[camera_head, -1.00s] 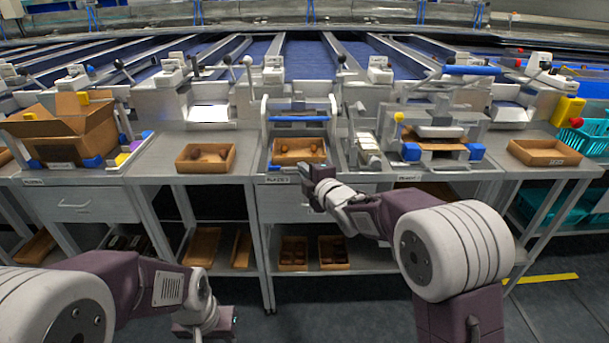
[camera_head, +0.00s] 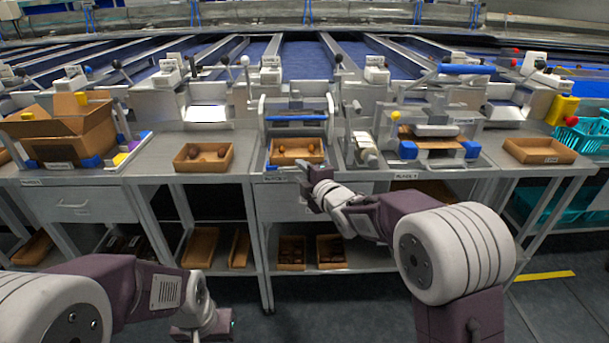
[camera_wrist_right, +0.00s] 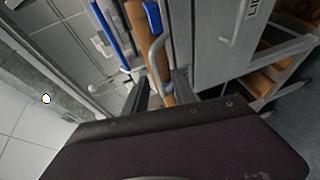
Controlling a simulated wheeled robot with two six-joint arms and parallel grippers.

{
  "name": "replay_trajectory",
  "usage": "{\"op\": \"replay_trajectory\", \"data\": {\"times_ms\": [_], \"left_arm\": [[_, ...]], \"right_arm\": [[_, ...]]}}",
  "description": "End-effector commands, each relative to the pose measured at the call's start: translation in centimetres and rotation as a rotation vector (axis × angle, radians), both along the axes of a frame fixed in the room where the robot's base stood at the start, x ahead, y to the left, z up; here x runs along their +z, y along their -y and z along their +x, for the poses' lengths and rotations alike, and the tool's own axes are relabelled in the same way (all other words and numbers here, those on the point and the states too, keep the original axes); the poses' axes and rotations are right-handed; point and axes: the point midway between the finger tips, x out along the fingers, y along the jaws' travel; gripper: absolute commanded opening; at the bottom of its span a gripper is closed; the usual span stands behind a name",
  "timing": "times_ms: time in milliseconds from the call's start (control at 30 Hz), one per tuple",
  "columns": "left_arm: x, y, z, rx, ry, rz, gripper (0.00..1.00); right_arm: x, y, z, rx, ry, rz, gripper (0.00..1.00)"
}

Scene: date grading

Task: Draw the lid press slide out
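The middle station has a light metal press frame (camera_head: 262,110) with a blue crossbar (camera_head: 297,118). A wooden tray (camera_head: 279,162) of brown dates sits under it. I cannot tell for certain which part is the lid press slide. A curved grey handle with a blue grip (camera_wrist_right: 152,17) shows in the right wrist view, in front of the tan tray edge (camera_wrist_right: 137,15). My right gripper (camera_head: 304,168) is at the tray's front edge. In the wrist view its fingers (camera_wrist_right: 161,92) are apart, with the handle's lower end between or just beyond them; contact is unclear. My left gripper (camera_head: 203,331) is low, its fingers hidden.
Another press stand (camera_head: 433,111) with blue blocks stands at right. Wooden trays lie on the left bench (camera_head: 178,165) and on the right bench (camera_head: 519,155). A cardboard box (camera_head: 88,134) stands at far left. Shelves with trays are under the benches. The floor in front is open.

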Motion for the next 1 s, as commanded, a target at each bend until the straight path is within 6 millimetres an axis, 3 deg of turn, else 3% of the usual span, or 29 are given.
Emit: {"op": "replay_trajectory", "data": {"times_ms": [433, 833, 933, 1000], "left_arm": [[0.6, 0.0, 0.0, 0.0, 0.0, 0.0, 0.36], [0.6, 0.0, 0.0, 0.0, 0.0, 0.0, 0.36], [0.6, 0.0, 0.0, 0.0, 0.0, 0.0, 0.36], [0.6, 0.0, 0.0, 0.0, 0.0, 0.0, 0.36]], "right_arm": [[1.6, 3.1, -7.3, -0.001, -0.001, -0.001, 0.32], [1.7, 3.6, -8.0, -0.005, 0.0, -0.001, 0.32], [1.6, 6.7, -8.3, -0.075, -0.013, 0.007, 0.32], [-2.0, 9.7, -9.5, -0.188, -0.171, 0.06, 0.32]]}}
